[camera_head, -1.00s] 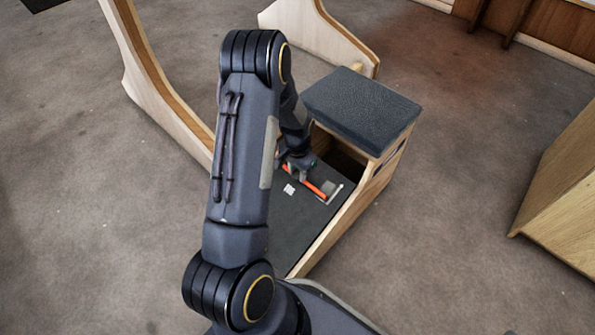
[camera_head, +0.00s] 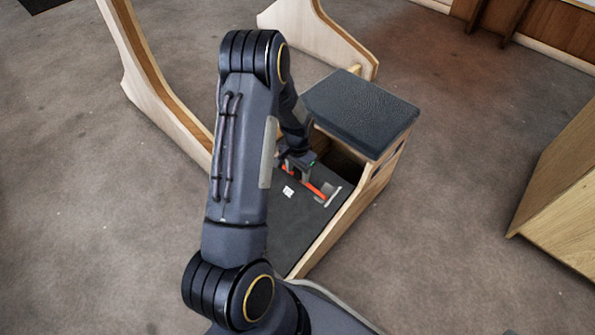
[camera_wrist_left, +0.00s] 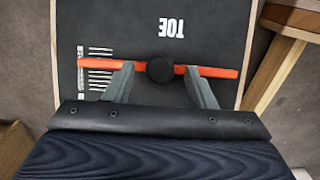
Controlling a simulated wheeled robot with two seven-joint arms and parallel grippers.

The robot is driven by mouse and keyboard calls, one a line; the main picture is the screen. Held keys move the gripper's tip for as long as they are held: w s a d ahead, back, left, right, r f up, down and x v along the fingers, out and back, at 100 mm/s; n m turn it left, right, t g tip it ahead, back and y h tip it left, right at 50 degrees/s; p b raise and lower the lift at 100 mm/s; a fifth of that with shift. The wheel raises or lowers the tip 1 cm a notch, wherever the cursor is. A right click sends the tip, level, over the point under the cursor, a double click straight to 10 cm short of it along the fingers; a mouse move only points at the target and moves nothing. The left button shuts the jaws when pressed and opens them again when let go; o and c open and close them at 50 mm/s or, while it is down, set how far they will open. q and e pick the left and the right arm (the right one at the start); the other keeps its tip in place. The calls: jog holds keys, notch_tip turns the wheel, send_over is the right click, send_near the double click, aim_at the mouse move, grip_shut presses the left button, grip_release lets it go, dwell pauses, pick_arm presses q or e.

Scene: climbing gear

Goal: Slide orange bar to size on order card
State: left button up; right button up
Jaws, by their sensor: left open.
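The orange bar (camera_wrist_left: 216,71) lies across a dark sloping board (camera_wrist_left: 236,25) in the left wrist view, with a round black knob at its middle. Part of the bar (camera_head: 316,191) also shows in the head view. My left gripper (camera_wrist_left: 160,70) is open, with one finger on each side of the knob and a gap to each. It is at the board in the head view (camera_head: 297,168), partly hidden by my arm. White scale marks (camera_wrist_left: 99,70) lie by the bar's left end. White "TOE" lettering (camera_wrist_left: 171,28) is upside down. I cannot make out an order card.
A black padded seat (camera_head: 362,108) on a wooden box rises just behind the board. Curved wooden legs (camera_head: 160,90) stand to the left, and a wooden cabinet (camera_head: 560,190) stands at the right.

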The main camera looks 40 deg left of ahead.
aim_at(297, 175)
pick_arm(q)
notch_tip(297, 175, up, 7)
jog(key=p, duration=0.2)
jog(key=shift+p, duration=0.35)
